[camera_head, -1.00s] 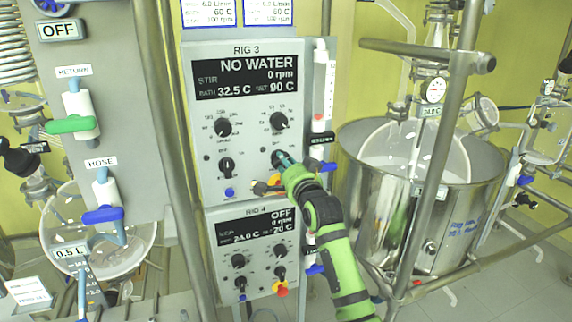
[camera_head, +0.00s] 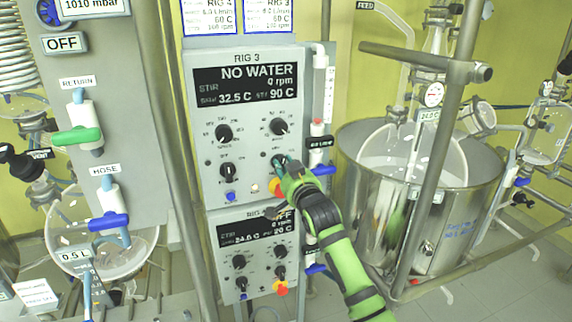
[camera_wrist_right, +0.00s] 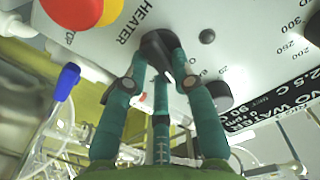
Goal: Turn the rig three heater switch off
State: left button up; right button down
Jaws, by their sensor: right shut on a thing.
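The rig three panel (camera_head: 205,130) is the upper grey box, labelled RIG 3. Its display (camera_head: 246,82) reads NO WATER, 0 rpm, 32.5 C and 90 C. The heater switch is a black knob beside the word HEATER in the right wrist view (camera_wrist_right: 157,44); in the head view my fingers mostly cover it. My right gripper (camera_head: 281,163) is at the panel's lower right. In the right wrist view its green fingers (camera_wrist_right: 165,66) are closed around the knob. The knob's exact pointing direction is hard to read. My left gripper is not in view.
A red and yellow stop button (camera_wrist_right: 85,12) sits close beside the heater knob. The rig four panel (camera_head: 215,262) is just below, partly behind my arm. Blue-handled valves (camera_head: 322,169) and a steel frame with a metal vessel (camera_head: 385,220) stand to the right.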

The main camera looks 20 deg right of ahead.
jog(key=shift+n+p, duration=0.4)
jog(key=shift+n, duration=1.1)
jog(key=c, duration=1)
grip_release()
jog(key=shift+a, duration=0.1)
jog(key=s, duration=1.2)
jog(key=shift+d, duration=0.25)
